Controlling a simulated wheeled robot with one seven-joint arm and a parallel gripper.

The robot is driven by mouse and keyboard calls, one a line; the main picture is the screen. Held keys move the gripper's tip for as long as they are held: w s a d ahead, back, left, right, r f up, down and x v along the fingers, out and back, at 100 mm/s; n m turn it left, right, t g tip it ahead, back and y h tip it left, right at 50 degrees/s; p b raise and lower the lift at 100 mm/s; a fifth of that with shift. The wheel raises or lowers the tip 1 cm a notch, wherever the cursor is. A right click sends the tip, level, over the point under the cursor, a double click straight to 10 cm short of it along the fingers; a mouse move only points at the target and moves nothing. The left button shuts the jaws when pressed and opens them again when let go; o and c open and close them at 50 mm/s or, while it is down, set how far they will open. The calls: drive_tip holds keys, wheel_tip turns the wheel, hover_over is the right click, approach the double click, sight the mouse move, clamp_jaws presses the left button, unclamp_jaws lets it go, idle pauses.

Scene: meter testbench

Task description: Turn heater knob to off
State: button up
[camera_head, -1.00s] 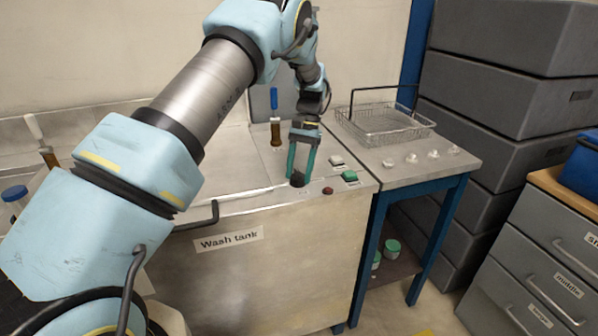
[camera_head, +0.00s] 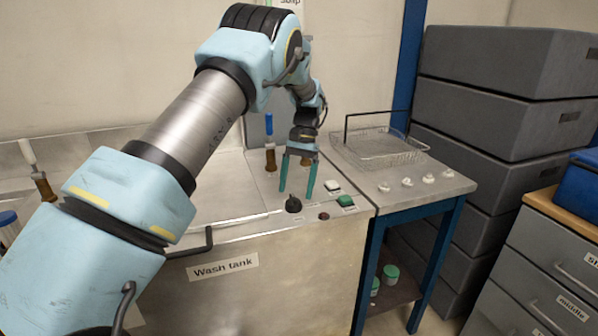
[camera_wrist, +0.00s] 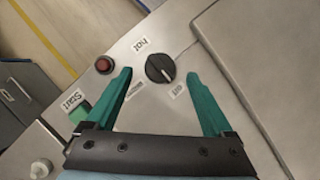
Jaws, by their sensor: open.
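The heater knob (camera_head: 293,204) is a round black dial on the front right of the wash tank's top. In the wrist view the knob (camera_wrist: 160,69) carries a pale mark toward its lower right side. A "hot" label (camera_wrist: 140,44) sits above left of it and an "off" label (camera_wrist: 177,90) below right; a third, small label is hard to read. My gripper (camera_head: 296,193) is open, its teal fingers pointing down just above and behind the knob. In the wrist view the fingertips (camera_wrist: 159,73) lie either side of the knob, with gaps and no visible contact.
A red button (camera_head: 323,216) and a green start button (camera_head: 345,201) sit right of the knob. A brown-and-blue tool (camera_head: 270,158) stands behind the gripper. A wire basket (camera_head: 385,148) rests on the right-hand bench.

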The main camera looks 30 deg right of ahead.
drive_tip(key=b+v, duration=0.1)
drive_tip(key=v, duration=0.6)
drive_tip(key=shift+r, duration=0.3)
drive_tip(key=shift+d, duration=0.1)
drive_tip(key=w+a+r+n+h, duration=0.1)
drive_tip(key=w+a+n+h, duration=0.2)
drive_tip(key=a, duration=0.9)
drive_tip(key=s+a+n+t, duration=0.1)
drive_tip(key=s+a, duration=0.2)
drive_tip(key=a, duration=0.4)
drive_tip(key=s+a+n+t, duration=0.1)
drive_tip(key=s+a+n, duration=0.1)
drive_tip(key=a, duration=0.6)
drive_tip(key=s+a+f+n+t, duration=0.1)
drive_tip(key=s+a, duration=0.2)
drive_tip(key=a, duration=0.4)
drive_tip(key=shift+s+a+h, duration=0.25)
drive_tip(key=shift+s+h, duration=0.05)
drive_tip(key=shift+o, duration=0.4)
drive_tip(key=s+a+f+n+t, duration=0.1)
drive_tip(key=s+a+f+n, duration=0.1)
drive_tip(key=s+a, duration=0.3)
drive_tip(key=s, duration=0.3)
drive_tip(key=shift+a, duration=0.4)
drive_tip(key=shift+o, duration=0.5)
drive_tip(key=shift+s+a+f, duration=0.1)
drive_tip(key=shift+s+f, duration=0.05)
drive_tip(key=shift+s, duration=0.1)
